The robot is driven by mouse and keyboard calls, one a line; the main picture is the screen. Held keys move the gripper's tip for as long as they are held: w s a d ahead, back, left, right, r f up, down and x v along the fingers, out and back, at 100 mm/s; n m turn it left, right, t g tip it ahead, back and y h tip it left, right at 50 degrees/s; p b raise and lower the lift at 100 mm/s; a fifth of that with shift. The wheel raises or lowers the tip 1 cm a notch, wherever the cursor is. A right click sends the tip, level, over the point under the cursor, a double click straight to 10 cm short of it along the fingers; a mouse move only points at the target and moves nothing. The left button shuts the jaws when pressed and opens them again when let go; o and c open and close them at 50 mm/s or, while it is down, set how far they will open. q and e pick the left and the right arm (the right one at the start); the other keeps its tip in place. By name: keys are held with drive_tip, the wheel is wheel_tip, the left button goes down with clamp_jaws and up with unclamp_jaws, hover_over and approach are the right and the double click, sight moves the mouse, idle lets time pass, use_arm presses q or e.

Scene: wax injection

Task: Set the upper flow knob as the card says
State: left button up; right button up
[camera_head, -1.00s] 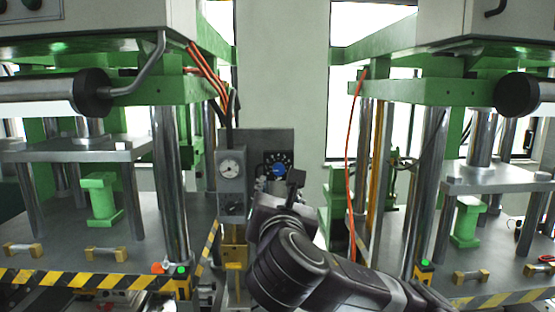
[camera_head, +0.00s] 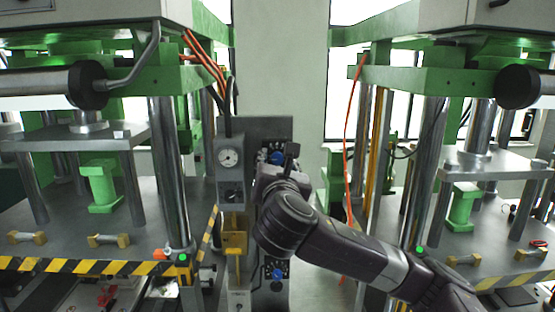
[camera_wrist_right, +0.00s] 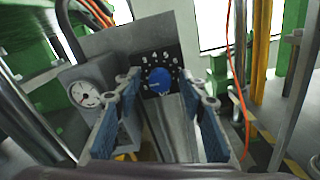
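The upper flow knob (camera_head: 277,158) is blue, on a black dial plate with white marks, on a grey panel between the two presses. It also shows in the right wrist view (camera_wrist_right: 159,80), between and beyond my fingers. My right gripper (camera_wrist_right: 168,88) is open and empty, facing the panel. In the head view my right arm comes in from the right, and its wrist is just below the upper knob. A lower blue knob (camera_head: 278,272) shows on a second dial plate under the arm. I cannot make out a card. My left gripper is not in view.
A round gauge (camera_head: 228,157) on a grey box is left of the upper knob. Green-framed presses with chrome columns (camera_head: 168,180) stand on both sides. An orange cable (camera_head: 348,140) hangs right of the panel. Yellow-black striped edges (camera_head: 90,266) front the press table.

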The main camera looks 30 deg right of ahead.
clamp_jaws()
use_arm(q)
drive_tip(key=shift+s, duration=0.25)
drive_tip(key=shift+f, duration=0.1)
